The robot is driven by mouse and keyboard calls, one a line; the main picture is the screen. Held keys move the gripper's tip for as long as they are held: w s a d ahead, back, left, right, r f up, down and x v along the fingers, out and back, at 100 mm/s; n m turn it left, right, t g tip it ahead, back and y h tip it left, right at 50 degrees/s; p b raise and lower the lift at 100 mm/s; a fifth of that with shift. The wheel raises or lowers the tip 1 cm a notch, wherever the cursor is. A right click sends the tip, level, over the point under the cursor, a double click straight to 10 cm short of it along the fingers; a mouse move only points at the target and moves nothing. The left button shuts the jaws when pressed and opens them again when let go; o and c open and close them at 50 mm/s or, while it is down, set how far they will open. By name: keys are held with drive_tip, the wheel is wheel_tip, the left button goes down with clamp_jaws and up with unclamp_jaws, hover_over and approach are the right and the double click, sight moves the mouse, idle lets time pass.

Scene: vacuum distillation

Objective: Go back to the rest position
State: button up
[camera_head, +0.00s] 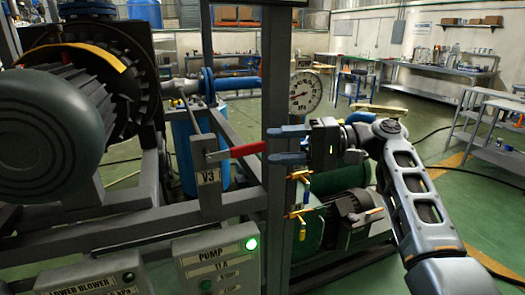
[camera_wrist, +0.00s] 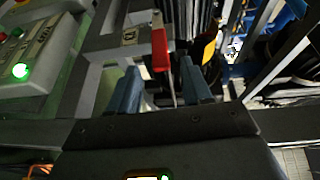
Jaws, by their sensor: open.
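My gripper (camera_head: 272,146) is in the middle of the head view, at the end of my arm that reaches in from the right. Its two blue fingers point left and stand apart, with nothing held between them. In the wrist view my gripper (camera_wrist: 165,92) also shows its blue fingers apart. The red lever handle (camera_head: 236,151) of the valve labelled V3 (camera_head: 208,177) is just left of the fingertips. In the wrist view the red handle (camera_wrist: 160,50) lies just beyond the fingers. I cannot tell whether they touch it.
A grey upright post (camera_head: 276,80) stands right behind my gripper. A pressure gauge (camera_head: 304,92) and small brass valves (camera_head: 300,212) are close by. The pump control box (camera_head: 220,262) with a lit green light is below.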

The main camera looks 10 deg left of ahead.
drive_tip(key=shift+v, duration=0.8)
